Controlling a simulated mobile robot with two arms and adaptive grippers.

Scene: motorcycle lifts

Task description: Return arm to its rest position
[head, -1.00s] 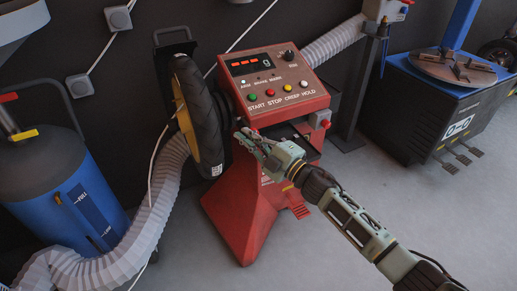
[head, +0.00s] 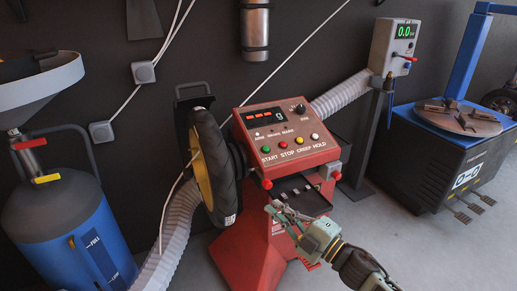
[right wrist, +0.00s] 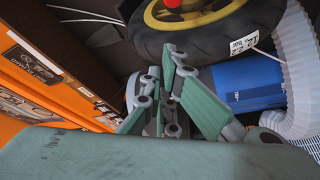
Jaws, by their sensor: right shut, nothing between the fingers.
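My right gripper (head: 277,210) is shut and empty, in front of the red wheel balancer (head: 250,245), just below its small tray (head: 300,197). Its fingers also show in the right wrist view (right wrist: 172,60), closed together with nothing between them. The arm comes in from the lower right. The balancer's sloped panel (head: 282,128) has a lit red display and a row of coloured buttons. A black tyre on a yellow rim (head: 218,170) is mounted at its left side. I cannot tell whether the gripper touches the balancer. My left gripper is not in view.
A blue tank (head: 70,225) with a funnel stands at the left. A ribbed grey hose (head: 178,225) runs beside the tyre. A tyre changer (head: 435,160) and a grey box on a post (head: 395,45) stand at the right. The floor at lower right (head: 430,250) is open.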

